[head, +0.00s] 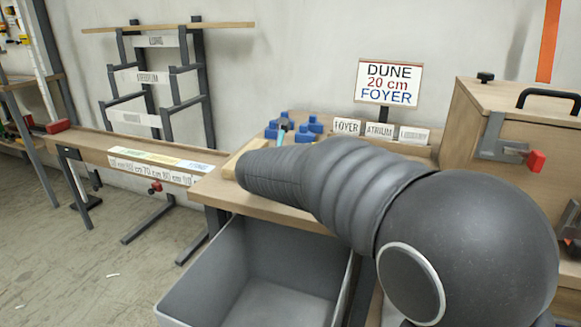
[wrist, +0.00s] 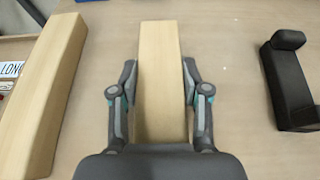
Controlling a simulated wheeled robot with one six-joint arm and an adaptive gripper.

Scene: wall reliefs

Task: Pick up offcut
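The offcut, a pale wooden block (wrist: 161,50), lies lengthwise in the middle of the wrist view, over a brown wooden surface. My gripper (wrist: 160,85) straddles it, one finger at each long side. Both finger pads appear to touch its sides, so the gripper looks shut on it. The near end of the block meets the dark gripper body at the bottom of the view. Whether the block still rests on the surface is not clear. In the head view my arm hides the gripper and the block.
A longer pale wooden bar (wrist: 40,90) lies left of the block, and a black bracket-like part (wrist: 287,80) right. In the head view, blue pieces (head: 307,130) and label blocks (head: 380,131) stand at the bench's back. A grey bin (head: 190,290) is below; a wooden box (head: 468,115) stands right.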

